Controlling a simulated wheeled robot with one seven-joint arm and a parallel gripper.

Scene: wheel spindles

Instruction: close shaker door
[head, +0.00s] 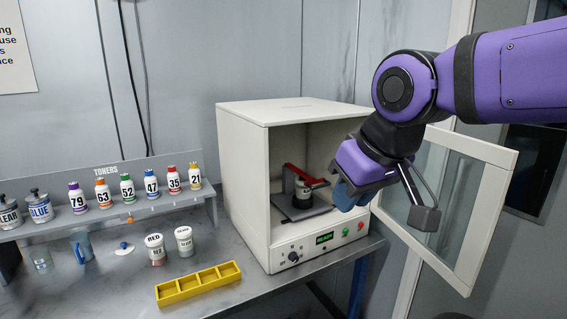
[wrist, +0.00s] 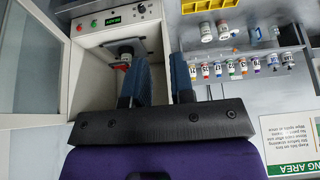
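The shaker (head: 245,200) is a white box cabinet on the bench, with its front opening uncovered. Its door (head: 487,225), a white frame with a clear pane, stands swung wide open to the right. In the wrist view the door (wrist: 64,20) is at the left edge, beside the shaker (wrist: 92,85). Inside, a small jar (head: 303,195) sits on a plate under a red lever clamp (head: 305,175). My gripper (head: 347,197) hangs in front of the opening, left of the door and apart from it. Its blue fingers show a gap with nothing between them in the wrist view (wrist: 161,75).
Several numbered toner bottles (head: 125,188) stand on a rack at the left. Two lidded jars (head: 156,250) and a yellow tray (head: 198,284) are on the bench left of the shaker. Buttons and a green display (head: 325,238) are below the opening.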

